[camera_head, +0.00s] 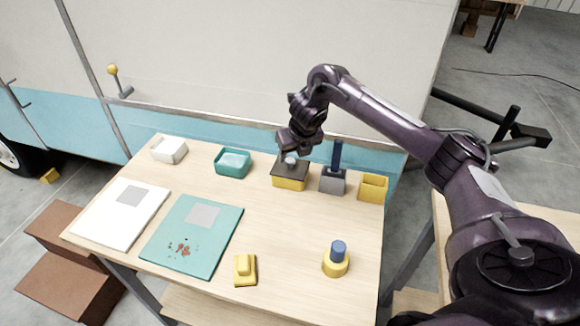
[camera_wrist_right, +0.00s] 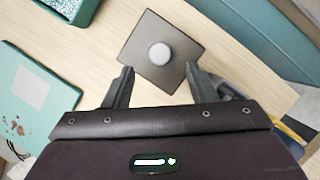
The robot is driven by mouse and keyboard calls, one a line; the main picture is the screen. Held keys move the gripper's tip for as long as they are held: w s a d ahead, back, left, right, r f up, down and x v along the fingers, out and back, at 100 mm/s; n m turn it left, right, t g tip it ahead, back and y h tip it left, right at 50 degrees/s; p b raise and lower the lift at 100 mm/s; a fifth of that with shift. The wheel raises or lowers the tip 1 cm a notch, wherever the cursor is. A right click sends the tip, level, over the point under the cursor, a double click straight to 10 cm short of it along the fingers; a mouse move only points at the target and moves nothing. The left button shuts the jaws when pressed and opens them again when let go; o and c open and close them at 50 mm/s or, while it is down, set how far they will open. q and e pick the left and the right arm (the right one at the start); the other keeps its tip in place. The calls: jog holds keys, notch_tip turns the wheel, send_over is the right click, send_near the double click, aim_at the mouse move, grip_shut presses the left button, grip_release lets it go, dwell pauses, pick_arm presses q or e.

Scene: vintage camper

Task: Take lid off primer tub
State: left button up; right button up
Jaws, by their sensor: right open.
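A yellow tub (camera_head: 289,184) stands near the back of the workbench. A flat dark grey square lid (camera_head: 282,174) with a pale round knob lies on top of it. In the right wrist view the lid (camera_wrist_right: 143,42) and its knob (camera_wrist_right: 159,54) lie just beyond my fingertips, centred between them. My right gripper (camera_head: 290,151) points down just above the knob. Its two fingers (camera_wrist_right: 160,76) are spread wide with nothing between them. The fingertips are hard to make out in the head view. My left gripper is out of view.
On the workbench (camera_head: 290,240), a grey holder (camera_head: 332,186) with an upright blue handle (camera_head: 337,154) stands close right of the tub. A yellow box (camera_head: 373,188) is beyond it. A teal tray (camera_head: 233,168) sits left.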

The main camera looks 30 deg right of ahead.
aim_at(291, 161)
jog(key=p+x, duration=0.1)
jog(key=x, duration=0.3)
jog(key=shift+w+f, duration=0.2)
jog(key=c, duration=1)
jog(key=shift+c, duration=0.4)
jog(key=shift+r, duration=0.15)
